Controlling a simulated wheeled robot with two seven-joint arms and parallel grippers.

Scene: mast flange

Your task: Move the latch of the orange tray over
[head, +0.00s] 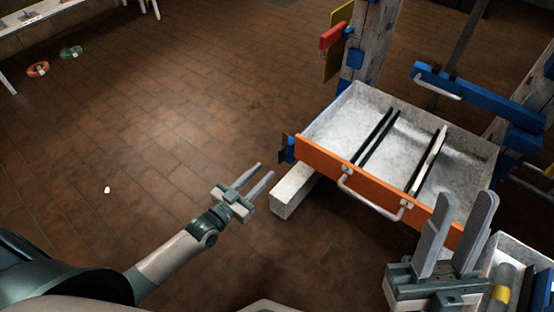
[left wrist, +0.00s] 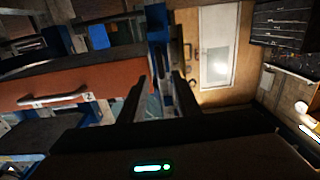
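The orange-fronted tray (head: 400,185) is a pale open drawer with a metal handle (head: 370,198) and dark dividers. At the left end of its front is a blue latch piece (head: 289,152) with a dark plate. My left gripper (head: 262,171) is open and empty, short of the latch and to its left, fingers pointing up and right. In the left wrist view the orange front (left wrist: 60,88) is at the left and a blue upright part (left wrist: 157,40) stands beyond the fingers (left wrist: 160,88). My right gripper (head: 464,205) is open and empty before the tray's right front.
A whitish beam (head: 293,190) sticks out below the tray's left front. A post (head: 371,45) with red and yellow parts stands behind. A blue bar with a handle (head: 475,92) is at the right. A grey bin (head: 510,255) is at lower right. The floor at the left is mostly clear.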

